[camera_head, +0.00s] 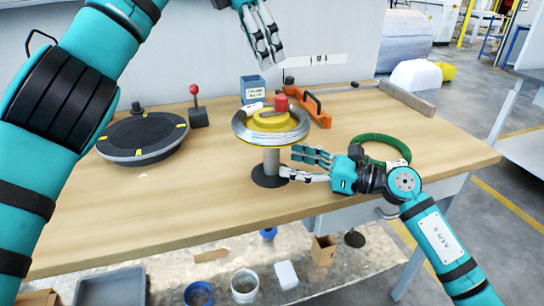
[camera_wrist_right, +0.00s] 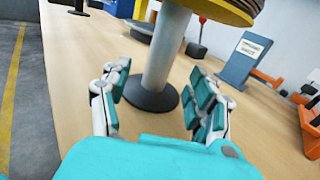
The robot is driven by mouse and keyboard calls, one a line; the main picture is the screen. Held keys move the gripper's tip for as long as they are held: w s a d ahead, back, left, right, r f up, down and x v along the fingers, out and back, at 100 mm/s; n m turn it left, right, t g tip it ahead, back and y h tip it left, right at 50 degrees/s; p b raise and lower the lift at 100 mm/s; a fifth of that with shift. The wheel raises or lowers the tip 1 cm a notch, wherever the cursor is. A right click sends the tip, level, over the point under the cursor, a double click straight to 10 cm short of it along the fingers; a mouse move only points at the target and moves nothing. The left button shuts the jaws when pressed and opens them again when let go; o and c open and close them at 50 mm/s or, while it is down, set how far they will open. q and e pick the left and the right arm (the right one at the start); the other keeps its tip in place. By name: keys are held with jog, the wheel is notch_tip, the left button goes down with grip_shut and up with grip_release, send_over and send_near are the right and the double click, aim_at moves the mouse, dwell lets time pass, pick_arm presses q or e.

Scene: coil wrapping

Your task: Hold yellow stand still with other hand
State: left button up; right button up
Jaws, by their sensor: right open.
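The yellow stand (camera_head: 271,122) stands upright on the table, with a yellow disc on top, a grey column (camera_wrist_right: 165,52) and a round black base (camera_wrist_right: 151,95). A silver coil (camera_head: 244,130) lies around its top, and a red knob (camera_head: 281,102) sits at the centre. My right gripper (camera_head: 292,165) is open beside the column, its fingers pointing at it. In the right wrist view, the column shows between and just beyond the open fingers (camera_wrist_right: 157,75); I cannot tell if they touch it. My left gripper (camera_head: 270,60) hangs above and behind the stand, apart from it; its opening is unclear.
A dark turntable (camera_head: 142,137) and a red-knobbed lever box (camera_head: 198,116) stand left. A blue box (camera_head: 253,88) and an orange tool (camera_head: 318,110) are behind the stand. A green ring (camera_head: 381,140) lies right, near my right wrist. The table front is clear.

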aim_at(272, 157)
jog(key=x, duration=0.6)
jog(key=shift+s+d, duration=0.1)
grip_shut()
dwell(0.3)
dwell(1.1)
